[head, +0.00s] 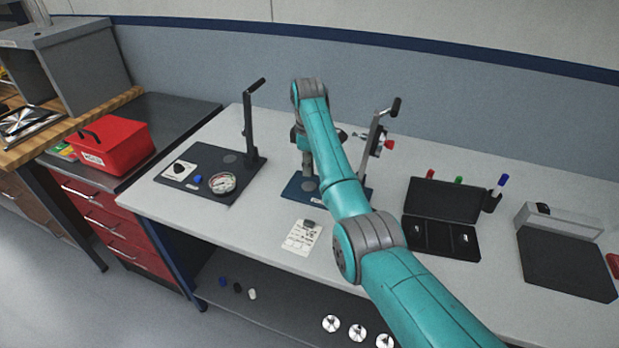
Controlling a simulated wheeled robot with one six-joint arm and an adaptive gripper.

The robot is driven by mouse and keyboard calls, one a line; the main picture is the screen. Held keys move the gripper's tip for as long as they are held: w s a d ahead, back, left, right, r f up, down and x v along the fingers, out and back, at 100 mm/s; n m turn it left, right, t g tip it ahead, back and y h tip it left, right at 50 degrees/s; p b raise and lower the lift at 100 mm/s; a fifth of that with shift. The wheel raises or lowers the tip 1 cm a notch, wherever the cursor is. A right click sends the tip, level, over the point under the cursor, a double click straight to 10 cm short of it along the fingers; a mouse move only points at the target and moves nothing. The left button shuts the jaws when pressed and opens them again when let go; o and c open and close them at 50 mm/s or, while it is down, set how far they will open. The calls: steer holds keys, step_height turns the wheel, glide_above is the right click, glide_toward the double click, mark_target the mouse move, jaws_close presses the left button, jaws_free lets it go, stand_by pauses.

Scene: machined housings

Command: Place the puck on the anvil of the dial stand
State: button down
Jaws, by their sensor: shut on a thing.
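The dial stand has a blue base plate (296,190), an upright post with a black lever, and a dial with a red knob (390,144). My arm covers part of the base and post. My gripper (308,178) points down over the left part of the blue base. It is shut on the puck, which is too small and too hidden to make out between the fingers. The anvil is not clearly visible, and I cannot tell whether the puck touches anything below.
A second stand with a black base (204,190) carries a loose gauge (222,183) at left. A printed card (301,238) lies in front. An open black case (440,240) and a dark plate (567,263) are at right. A red toolbox (110,145) stands far left.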

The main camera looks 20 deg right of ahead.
mark_target(309, 186)
steer(key=shift+f, duration=2.45)
steer(key=shift+f, duration=0.1)
steer(key=c, duration=0.9)
jaws_free()
